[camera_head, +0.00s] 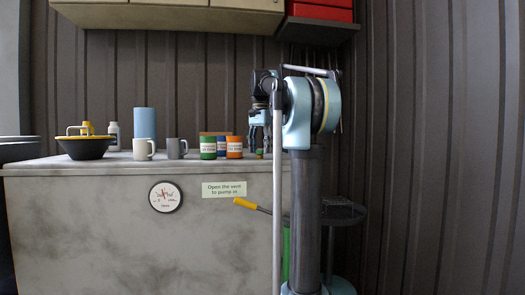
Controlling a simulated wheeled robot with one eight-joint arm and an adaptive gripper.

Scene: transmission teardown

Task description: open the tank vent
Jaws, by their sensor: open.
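A grey, box-like tank or cabinet (100,230) carries a label (224,189) reading "Open the vent to pump in". A round white gauge (165,197) sits left of the label. I cannot tell which part is the vent. My gripper (265,149) is open and points down near the right end of the top. A small green thing (260,153) shows by its fingertips; contact is unclear.
On the top stand a white mug (143,149), a grey mug (177,148), a blue cylinder (145,125), a small bottle (113,135), and green (208,147) and orange (234,147) cans. A cabinet (170,17) and red box (320,11) are above. My arm hides part of the right side.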

